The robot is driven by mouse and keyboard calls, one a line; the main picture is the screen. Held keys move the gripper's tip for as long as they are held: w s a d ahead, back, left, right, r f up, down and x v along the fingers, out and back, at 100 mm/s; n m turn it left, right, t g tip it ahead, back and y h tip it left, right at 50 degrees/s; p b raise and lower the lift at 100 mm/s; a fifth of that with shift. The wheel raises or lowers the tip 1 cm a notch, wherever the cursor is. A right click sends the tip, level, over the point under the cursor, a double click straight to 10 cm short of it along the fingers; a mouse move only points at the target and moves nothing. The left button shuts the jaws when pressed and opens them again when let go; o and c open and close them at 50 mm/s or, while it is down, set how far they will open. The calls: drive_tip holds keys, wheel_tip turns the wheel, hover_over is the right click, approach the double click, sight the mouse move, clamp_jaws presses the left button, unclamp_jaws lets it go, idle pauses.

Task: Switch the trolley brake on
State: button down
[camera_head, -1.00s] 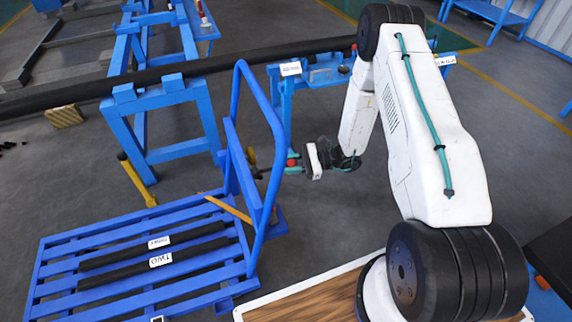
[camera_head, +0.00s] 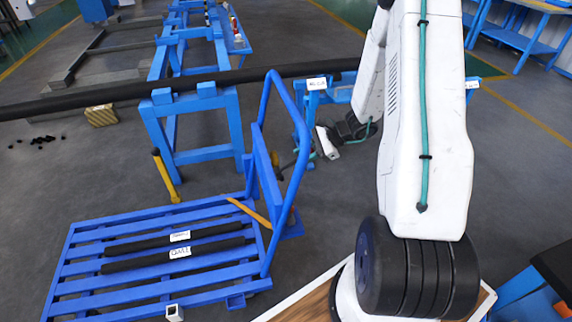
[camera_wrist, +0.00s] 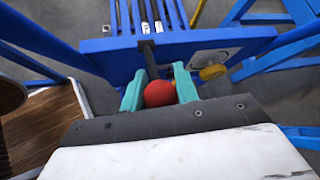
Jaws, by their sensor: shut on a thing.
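The blue trolley (camera_head: 165,297) stands at the lower left of the head view, with a tall looped push handle (camera_head: 297,190) at its right end. In the wrist view its blue end panel (camera_wrist: 105,48) crosses the top, with a dark rod, the brake lever (camera_wrist: 149,60), in front of it. The lever's red ball knob (camera_wrist: 159,94) sits between the teal fingers of my gripper (camera_wrist: 160,88), which is shut on it.
Two dark labelled bars (camera_head: 140,262) lie on the trolley deck. A yellow disc (camera_wrist: 212,72) is on the end panel right of the lever. A long dark pipe (camera_head: 110,96) rests on blue stands (camera_head: 190,107) behind. A yellow post (camera_head: 166,178) stands beyond the trolley.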

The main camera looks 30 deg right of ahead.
drive_tip(key=shift+a+r, duration=0.15)
drive_tip(key=shift+r, duration=0.25)
drive_tip(key=shift+w+a+r, duration=0.25)
drive_tip(key=shift+a+r, duration=0.3)
drive_tip(key=shift+r, duration=0.1)
drive_tip(key=shift+a+r, duration=0.2)
drive_tip(key=shift+a, duration=0.05)
drive_tip(key=shift+w+a, duration=0.1)
drive_tip(key=c, duration=1.1)
unclamp_jaws()
drive_tip(key=shift+o, duration=0.2)
drive_tip(key=shift+d, duration=0.2)
drive_tip(key=v, duration=0.7)
drive_tip(key=shift+r, duration=0.3)
